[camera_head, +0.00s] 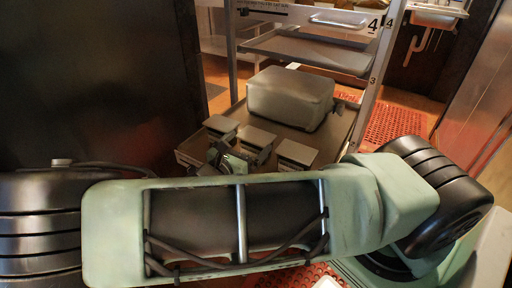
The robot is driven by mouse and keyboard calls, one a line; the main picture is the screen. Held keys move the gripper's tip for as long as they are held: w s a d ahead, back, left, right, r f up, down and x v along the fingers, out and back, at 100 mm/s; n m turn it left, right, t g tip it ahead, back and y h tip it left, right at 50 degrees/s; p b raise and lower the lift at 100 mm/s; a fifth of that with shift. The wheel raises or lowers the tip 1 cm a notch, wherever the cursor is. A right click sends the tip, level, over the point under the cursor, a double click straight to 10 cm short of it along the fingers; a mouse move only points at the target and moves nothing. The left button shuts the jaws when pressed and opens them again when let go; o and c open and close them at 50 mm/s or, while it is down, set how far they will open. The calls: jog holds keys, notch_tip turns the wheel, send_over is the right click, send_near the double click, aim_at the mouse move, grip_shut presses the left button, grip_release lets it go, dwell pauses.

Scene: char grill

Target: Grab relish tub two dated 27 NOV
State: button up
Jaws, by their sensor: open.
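Several small grey-lidded tubs stand on a rack shelf beyond my arm: a left tub (220,126), a middle tub (256,138) and a right tub (297,153). Another pale box front (190,160) shows at the shelf's left, partly hidden by my arm. No date or relish label is readable, so I cannot tell which tub is dated 27 NOV. My gripper (230,160) is open near the left and middle tubs, mostly hidden behind my green forearm. Contact with a tub cannot be made out.
A large grey box (290,97) sits behind the tubs on the same shelf (333,133). An upper shelf (310,52) and rack posts, marked 4 and 3, bound the space. A dark panel (90,80) stands left. Red matting (392,124) covers floor at right.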

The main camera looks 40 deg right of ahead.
jog(key=x, duration=0.4)
jog(key=shift+d+f+b, duration=0.1)
jog(key=shift+d+b, duration=0.1)
jog(key=shift+b, duration=0.2)
jog(key=shift+c, duration=0.3)
jog(key=c, duration=0.8)
